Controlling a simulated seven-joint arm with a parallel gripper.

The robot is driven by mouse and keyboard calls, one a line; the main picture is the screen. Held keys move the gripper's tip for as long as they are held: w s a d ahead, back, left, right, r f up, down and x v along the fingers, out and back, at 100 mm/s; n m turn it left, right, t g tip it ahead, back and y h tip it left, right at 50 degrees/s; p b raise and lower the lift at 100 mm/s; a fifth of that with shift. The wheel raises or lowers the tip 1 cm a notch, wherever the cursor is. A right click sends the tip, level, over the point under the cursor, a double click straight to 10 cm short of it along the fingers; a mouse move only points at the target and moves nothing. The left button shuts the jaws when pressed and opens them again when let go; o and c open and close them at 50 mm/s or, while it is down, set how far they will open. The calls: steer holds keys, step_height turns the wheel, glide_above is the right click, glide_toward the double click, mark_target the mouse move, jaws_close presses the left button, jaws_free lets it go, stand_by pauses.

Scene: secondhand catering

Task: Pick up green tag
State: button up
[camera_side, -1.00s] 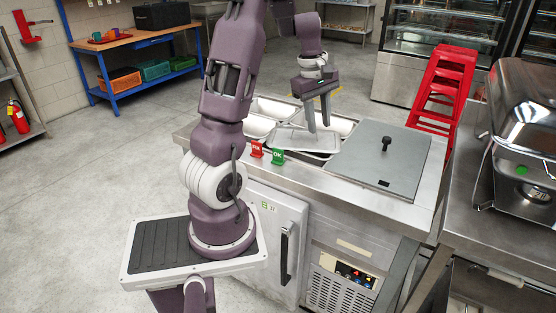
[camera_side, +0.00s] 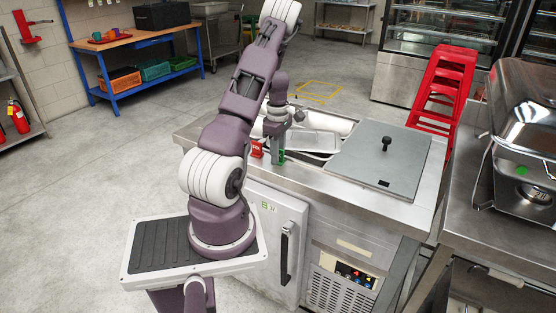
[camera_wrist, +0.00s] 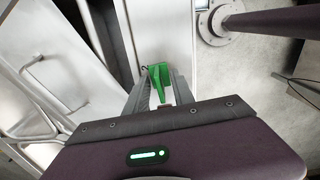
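The green tag (camera_side: 280,157) stands on the front rim of the steel counter, just right of the red tag (camera_side: 257,148). My gripper (camera_wrist: 160,75) has come down over the green tag and points downward. In the wrist view, the green tag (camera_wrist: 158,86) lies between the two spread fingers, with a pale gap showing toward the right finger. Whether the fingertips touch it I cannot tell. In the side view, a finger hides part of the tag.
The counter (camera_side: 330,183) has a grey lid with a black knob (camera_side: 386,143) at right and a pale flat lid (camera_side: 308,142) over the pans behind the tags. The red tag stands close on the left. The counter's front edge is near.

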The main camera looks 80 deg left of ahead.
jaws_close()
steer(key=shift+r, duration=0.1)
